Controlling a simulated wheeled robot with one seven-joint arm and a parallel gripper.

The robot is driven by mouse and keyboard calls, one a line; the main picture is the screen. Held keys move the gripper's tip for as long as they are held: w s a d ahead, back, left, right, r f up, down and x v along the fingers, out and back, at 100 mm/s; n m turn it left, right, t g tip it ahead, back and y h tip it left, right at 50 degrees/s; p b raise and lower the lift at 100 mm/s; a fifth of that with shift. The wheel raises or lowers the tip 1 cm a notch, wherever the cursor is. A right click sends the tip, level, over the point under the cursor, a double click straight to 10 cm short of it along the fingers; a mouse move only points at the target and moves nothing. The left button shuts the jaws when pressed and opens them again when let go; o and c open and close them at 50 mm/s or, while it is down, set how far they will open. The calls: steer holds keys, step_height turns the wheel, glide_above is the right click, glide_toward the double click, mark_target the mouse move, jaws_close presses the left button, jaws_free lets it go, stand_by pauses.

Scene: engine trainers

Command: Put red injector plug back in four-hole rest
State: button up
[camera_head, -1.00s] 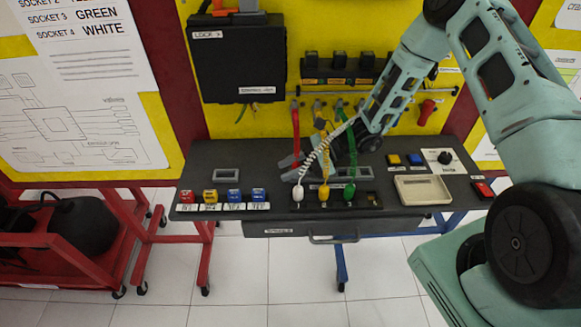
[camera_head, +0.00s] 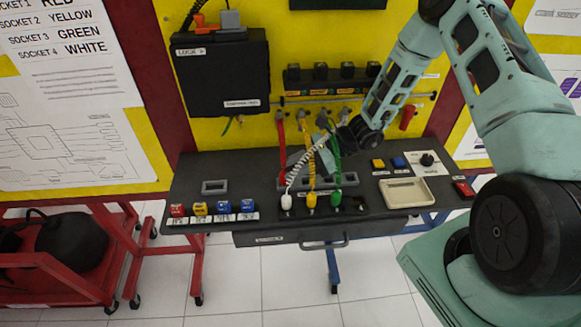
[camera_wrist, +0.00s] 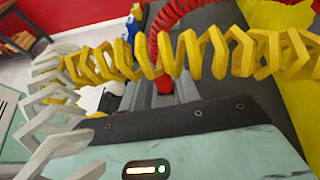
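The red coiled cable (camera_head: 281,140) hangs from the yellow panel to my gripper (camera_head: 289,166), over the rear of the black desk. In the wrist view, the red plug (camera_wrist: 164,82) is between my grey fingers (camera_wrist: 160,92), which look closed on it; its tip is hidden. A white plug (camera_head: 286,200), a yellow plug (camera_head: 311,202) and a green plug (camera_head: 335,199) stand upright in a row at the desk's front. An empty dark place (camera_head: 360,204) is at the row's right end; this row appears to be the four-hole rest. My gripper is behind and above it.
The white cable (camera_wrist: 50,100) and yellow cable (camera_wrist: 220,52) cross close before the wrist camera. Several coloured blocks (camera_head: 212,208) stand at the desk's left. A beige tray (camera_head: 408,203) lies to the right. The black box (camera_head: 222,78) is on the panel.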

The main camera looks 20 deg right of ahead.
step_height(320, 180, up, 5)
steer(key=p, duration=0.3)
steer(key=shift+r+p, duration=0.2)
steer(key=shift+p, duration=0.2)
steer(key=shift+o, duration=0.3)
steer(key=o, duration=0.5)
